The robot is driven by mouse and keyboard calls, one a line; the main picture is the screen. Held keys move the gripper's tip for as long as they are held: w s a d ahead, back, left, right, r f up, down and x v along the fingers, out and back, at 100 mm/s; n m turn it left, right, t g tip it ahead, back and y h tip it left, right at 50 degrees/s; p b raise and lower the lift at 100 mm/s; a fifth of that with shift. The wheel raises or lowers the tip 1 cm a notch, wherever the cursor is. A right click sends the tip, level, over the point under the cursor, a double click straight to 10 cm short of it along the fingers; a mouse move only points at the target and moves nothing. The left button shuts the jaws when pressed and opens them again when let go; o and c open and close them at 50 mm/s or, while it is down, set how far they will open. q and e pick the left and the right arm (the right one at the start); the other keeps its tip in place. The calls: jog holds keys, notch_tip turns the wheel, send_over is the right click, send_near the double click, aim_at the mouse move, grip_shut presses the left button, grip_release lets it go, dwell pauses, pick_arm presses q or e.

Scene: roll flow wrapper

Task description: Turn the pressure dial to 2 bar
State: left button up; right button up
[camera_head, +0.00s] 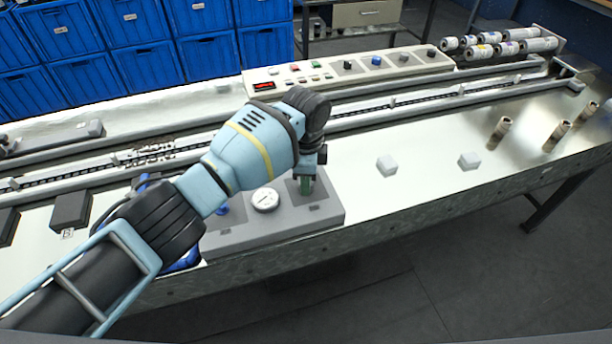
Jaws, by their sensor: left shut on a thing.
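A grey control box (285,232) stands at the table's front edge. A round white gauge (265,199) with a dark needle is on its top; its scale is too small to read. A blue part (222,210) sits left of the gauge, mostly behind my arm. My left gripper (307,184) points down at the right part of the box, just right of the gauge. It is shut on a small green part, which it largely hides; I cannot tell whether this is the pressure dial or where it points. My right gripper is not in view.
A control panel (350,71) with a red display and several knobs stands behind my arm. A conveyor channel (420,98) runs along the table. Blue bins (130,62) stand behind.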

pick_arm(q)
jog(key=n, duration=0.2)
jog(key=shift+r+n+p, duration=0.2)
jog(key=shift+n+p, duration=0.5)
jog(key=shift+n, duration=1.1)
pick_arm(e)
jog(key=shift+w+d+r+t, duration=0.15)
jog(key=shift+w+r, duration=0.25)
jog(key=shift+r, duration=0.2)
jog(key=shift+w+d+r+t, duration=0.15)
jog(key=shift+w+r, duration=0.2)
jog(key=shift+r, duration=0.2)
pick_arm(q)
jog(key=shift+f, duration=0.1)
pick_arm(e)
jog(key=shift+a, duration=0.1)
pick_arm(q)
jog(key=o, duration=1)
notch_tip(320, 180, up, 6)
jog(key=shift+r+p, duration=0.25)
jog(key=shift+p, duration=0.2)
jog(key=shift+r, duration=0.65)
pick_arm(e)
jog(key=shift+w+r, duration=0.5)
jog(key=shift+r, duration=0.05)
